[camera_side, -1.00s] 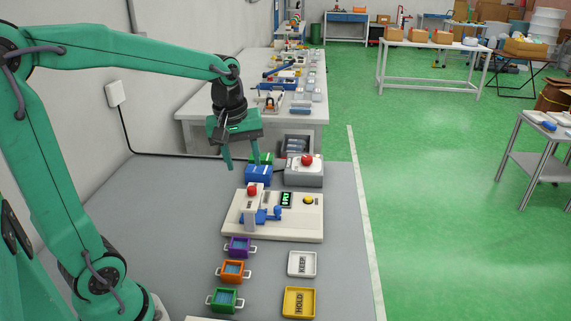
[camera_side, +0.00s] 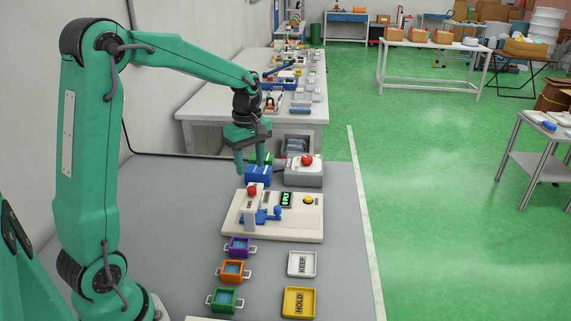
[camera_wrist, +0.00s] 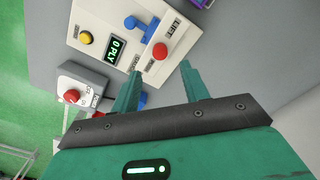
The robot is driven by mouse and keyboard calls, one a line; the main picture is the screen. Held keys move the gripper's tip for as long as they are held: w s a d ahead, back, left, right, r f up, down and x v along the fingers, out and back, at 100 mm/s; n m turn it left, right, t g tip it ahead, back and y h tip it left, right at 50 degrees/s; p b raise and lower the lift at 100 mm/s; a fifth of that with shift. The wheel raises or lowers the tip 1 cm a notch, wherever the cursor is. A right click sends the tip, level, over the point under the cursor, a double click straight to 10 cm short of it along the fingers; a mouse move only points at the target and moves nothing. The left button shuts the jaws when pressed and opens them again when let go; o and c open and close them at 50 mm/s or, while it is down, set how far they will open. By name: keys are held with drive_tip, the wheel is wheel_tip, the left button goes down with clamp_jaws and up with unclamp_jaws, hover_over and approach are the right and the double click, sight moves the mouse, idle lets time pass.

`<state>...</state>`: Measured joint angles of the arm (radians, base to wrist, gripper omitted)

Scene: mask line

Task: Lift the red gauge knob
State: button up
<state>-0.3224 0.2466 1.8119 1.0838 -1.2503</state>
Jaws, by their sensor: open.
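The red gauge knob (camera_side: 252,190) sits on top of a white upright block on the cream panel (camera_side: 300,229). In the wrist view the red knob (camera_wrist: 159,51) shows just beyond the fingertips, roughly between them, beside a "LIFT" label. My gripper (camera_side: 250,171) is open and empty, above and slightly behind the knob in the side view, not touching it. In the wrist view my gripper (camera_wrist: 161,70) shows its two fingers well apart.
The panel has a blue lever (camera_side: 275,212), a "0 PLY" display (camera_side: 286,199) and a yellow button (camera_side: 308,200). A grey box (camera_side: 304,178) with a red button and a blue box (camera_side: 257,175) stand behind. KEEP (camera_side: 302,274) and HOLD (camera_side: 290,313) trays and small bins lie in front.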

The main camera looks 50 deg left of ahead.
sight(252, 188)
drive_tip(key=shift+f, duration=3.7)
clamp_jaws()
drive_tip(key=shift+r, duration=1.35)
